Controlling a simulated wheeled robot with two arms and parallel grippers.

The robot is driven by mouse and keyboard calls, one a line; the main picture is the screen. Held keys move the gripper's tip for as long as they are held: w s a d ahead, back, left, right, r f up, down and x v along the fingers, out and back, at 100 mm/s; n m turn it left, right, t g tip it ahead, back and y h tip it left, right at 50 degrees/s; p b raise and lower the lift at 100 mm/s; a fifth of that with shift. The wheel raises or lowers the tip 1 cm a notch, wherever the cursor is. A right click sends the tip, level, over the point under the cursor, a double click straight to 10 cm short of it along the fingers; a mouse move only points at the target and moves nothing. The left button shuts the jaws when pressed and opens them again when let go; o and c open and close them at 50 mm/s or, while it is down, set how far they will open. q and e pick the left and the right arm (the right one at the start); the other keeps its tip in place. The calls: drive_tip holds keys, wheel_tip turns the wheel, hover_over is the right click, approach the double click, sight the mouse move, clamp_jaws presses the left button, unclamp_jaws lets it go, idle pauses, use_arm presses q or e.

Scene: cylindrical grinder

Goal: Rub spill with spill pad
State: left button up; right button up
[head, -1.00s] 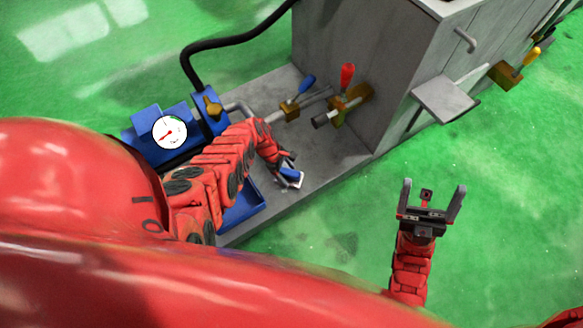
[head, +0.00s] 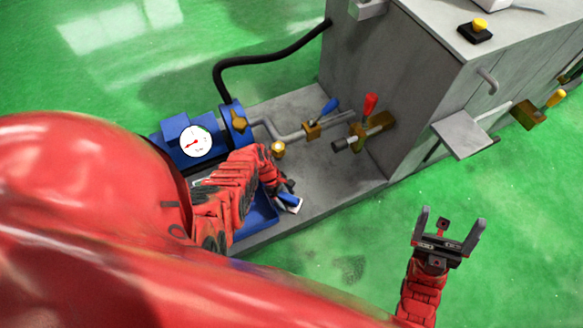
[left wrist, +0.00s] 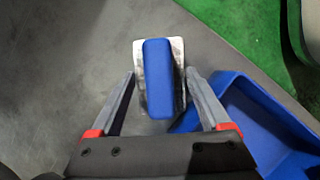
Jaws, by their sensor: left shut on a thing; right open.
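The spill pad (head: 288,202), a blue handle on a white pad, is in my left gripper (head: 280,190), over the grey machine base beside the blue tray. In the left wrist view the spill pad (left wrist: 158,75) lies between the two fingers, its white edge showing around the handle. I cannot tell if the pad touches the base. My right gripper (head: 447,232) is open and empty over the green floor. A faint dark patch (head: 350,268) marks the green floor; I cannot tell if it is the spill.
The blue tray (left wrist: 258,105) is close on the right in the wrist view. A blue pump with a gauge (head: 196,141), a red-handled valve (head: 370,104) and a blue-handled valve (head: 329,107) stand around the base (head: 330,190). The grey machine body (head: 385,60) rises behind.

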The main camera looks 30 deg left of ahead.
use_arm(q)
drive_tip(key=shift+s+f, duration=0.1)
drive_tip(key=shift+w+d+b, duration=0.35)
drive_tip(key=shift+w+d+f+b, duration=0.15)
drive_tip(key=shift+w+d+b, duration=0.35)
drive_tip(key=shift+w, duration=0.25)
drive_tip(key=shift+w+d, duration=0.4)
drive_tip(key=shift+w+d+b, duration=0.6)
drive_tip(key=shift+w+b, duration=0.2)
drive_tip(key=shift+b, duration=0.1)
drive_tip(key=shift+w+d+b, duration=0.3)
drive_tip(key=shift+w+d, duration=0.1)
drive_tip(key=shift+w, duration=0.2)
drive_tip(key=shift+w+d+b, duration=0.8)
drive_tip(key=shift+w+b, duration=0.2)
drive_tip(key=shift+b, duration=0.1)
drive_tip(key=shift+w+d+r, duration=0.25)
drive_tip(key=shift+w, duration=0.15)
drive_tip(key=shift+r, duration=0.1)
